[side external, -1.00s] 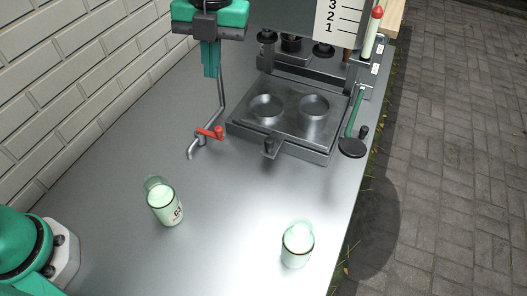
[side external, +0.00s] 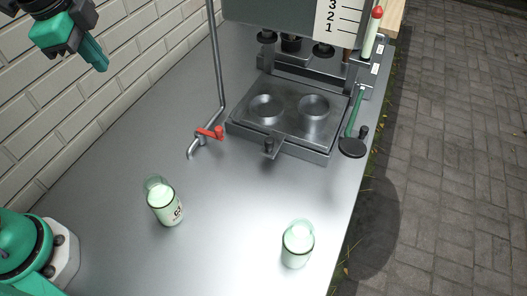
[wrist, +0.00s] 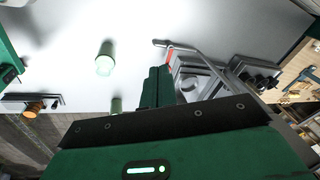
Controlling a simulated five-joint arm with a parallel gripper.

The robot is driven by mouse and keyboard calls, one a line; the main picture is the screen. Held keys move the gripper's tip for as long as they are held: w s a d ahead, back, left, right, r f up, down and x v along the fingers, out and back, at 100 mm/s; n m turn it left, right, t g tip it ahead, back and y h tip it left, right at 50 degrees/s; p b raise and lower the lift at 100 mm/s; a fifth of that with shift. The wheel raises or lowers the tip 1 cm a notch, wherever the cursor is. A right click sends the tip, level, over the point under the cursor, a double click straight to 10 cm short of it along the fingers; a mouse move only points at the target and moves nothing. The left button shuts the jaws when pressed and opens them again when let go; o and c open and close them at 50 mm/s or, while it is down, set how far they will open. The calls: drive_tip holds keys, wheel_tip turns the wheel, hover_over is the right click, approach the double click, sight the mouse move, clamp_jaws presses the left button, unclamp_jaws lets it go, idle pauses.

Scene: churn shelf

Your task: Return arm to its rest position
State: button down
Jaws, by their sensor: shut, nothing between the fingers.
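My gripper (side external: 104,67) is raised at the upper left in the side view, in front of the brick wall. Its green fingers are together with nothing between them. They also show together in the wrist view (wrist: 159,73). The gripper is apart from everything on the metal counter (side external: 235,200). My arm beyond the gripper runs out of the top left of the side view.
Two pale green glass bottles, one left (side external: 165,205) and one right (side external: 297,246), stand on the counter. A pipe with a red-handled tap (side external: 212,132) stands near the wall. A metal tray with two round recesses (side external: 288,107) sits behind. The front counter is otherwise clear.

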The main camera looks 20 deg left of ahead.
drive_tip(key=s+a+f+n+t, duration=0.2)
drive_tip(key=s+a+f+n, duration=0.2)
drive_tip(key=n, duration=0.8)
drive_tip(key=shift+s+a+f+n+t+y, duration=0.35)
drive_tip(key=shift+s+a, duration=0.9)
drive_tip(key=shift+s, duration=0.7)
